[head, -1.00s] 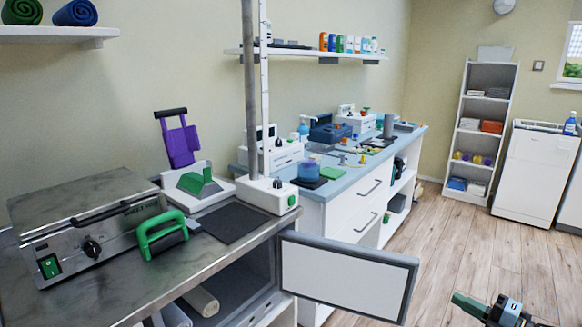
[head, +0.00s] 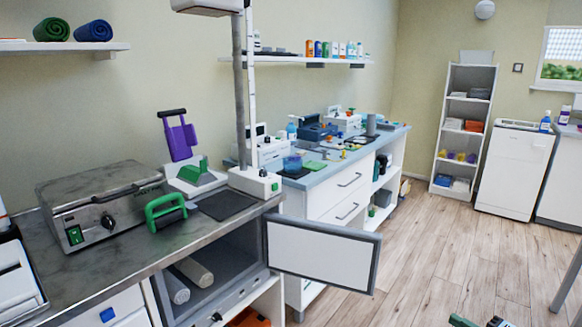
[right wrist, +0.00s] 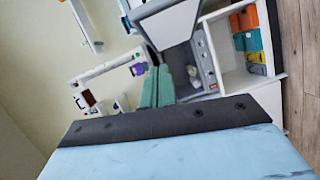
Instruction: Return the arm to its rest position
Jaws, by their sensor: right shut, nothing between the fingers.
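My right gripper (head: 458,321) shows at the bottom edge of the head view, right of centre, mostly cut off by the frame. In the right wrist view its two green fingers (right wrist: 157,86) lie together, shut with nothing between them. It is low, over the floor side of the room, to the right of the open cabinet door (head: 322,254) and apart from it. My left gripper is not in view.
The steel counter (head: 110,250) at left holds a grey heating unit (head: 100,205) and a green-handled tool (head: 165,212). The cabinet door stands open into the room. A blue-topped counter (head: 345,160) is behind it. Wooden floor (head: 440,240) at right is clear.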

